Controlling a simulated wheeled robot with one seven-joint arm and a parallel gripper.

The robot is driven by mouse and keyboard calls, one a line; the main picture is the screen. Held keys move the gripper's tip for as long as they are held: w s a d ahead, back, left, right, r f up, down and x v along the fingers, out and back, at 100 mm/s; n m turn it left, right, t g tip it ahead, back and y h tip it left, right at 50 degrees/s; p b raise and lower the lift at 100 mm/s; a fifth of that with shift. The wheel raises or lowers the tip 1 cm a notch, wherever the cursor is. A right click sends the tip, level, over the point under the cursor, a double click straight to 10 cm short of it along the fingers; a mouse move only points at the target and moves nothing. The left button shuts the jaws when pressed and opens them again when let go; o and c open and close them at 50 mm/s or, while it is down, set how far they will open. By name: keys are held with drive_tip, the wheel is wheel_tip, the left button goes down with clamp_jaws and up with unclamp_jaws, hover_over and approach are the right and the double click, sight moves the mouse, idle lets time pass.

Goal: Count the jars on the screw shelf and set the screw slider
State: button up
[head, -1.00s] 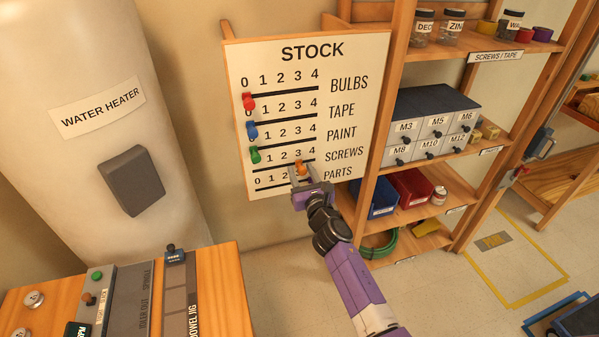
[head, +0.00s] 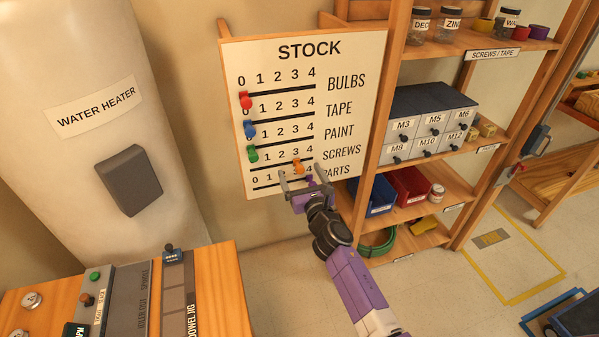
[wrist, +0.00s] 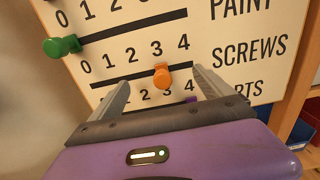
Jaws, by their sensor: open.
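The STOCK board (head: 372,60) has a row per item. The orange screw slider (head: 298,167) sits under the 3 of the SCREWS row; it also shows in the wrist view (wrist: 162,76). My gripper (head: 304,178) is open just below it, and in the wrist view the slider appears between the spread fingertips, gripped by neither. The shelf labelled SCREWS / TAPE shows three jars: one marked DEC (head: 419,27), one marked ZIN (head: 447,27) and one marked WA (head: 508,20). The top of the picture cuts off what is above.
The red (head: 246,100), blue (head: 250,129) and green (head: 253,154) sliders sit at the left ends of their lines. My gripper covers part of the PARTS row. A water heater (head: 95,60) and a workbench (head: 222,290) stand left; shelving stands right.

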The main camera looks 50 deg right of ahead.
drive_tip(key=v, duration=0.8)
drive_tip(key=shift+b, duration=0.4)
idle(0.6)
drive_tip(key=s+a+r+m+t+y+b, duration=0.1)
drive_tip(key=s+a+m+y, duration=0.3)
drive_tip(key=a+m, duration=0.5)
drive_tip(key=s+a+r+m+t+y, duration=0.1)
drive_tip(key=s+a+r+m+t, duration=0.1)
drive_tip(key=s+a+m, duration=0.7)
drive_tip(key=s+a+m+g+y+b, duration=0.1)
drive_tip(key=s+a+m+y, duration=0.1)
drive_tip(key=s+a+m, duration=0.3)
drive_tip(key=s+a+m+g+y+b, duration=0.1)
drive_tip(key=s+a+m, duration=0.5)
drive_tip(key=s, duration=0.7)
drive_tip(key=shift+f+g+y+b, duration=0.35)
drive_tip(key=shift+g+y, duration=0.25)
drive_tip(key=shift+y, duration=0.4)
drive_tip(key=shift+s+a, duration=0.1)
idle(1.5)
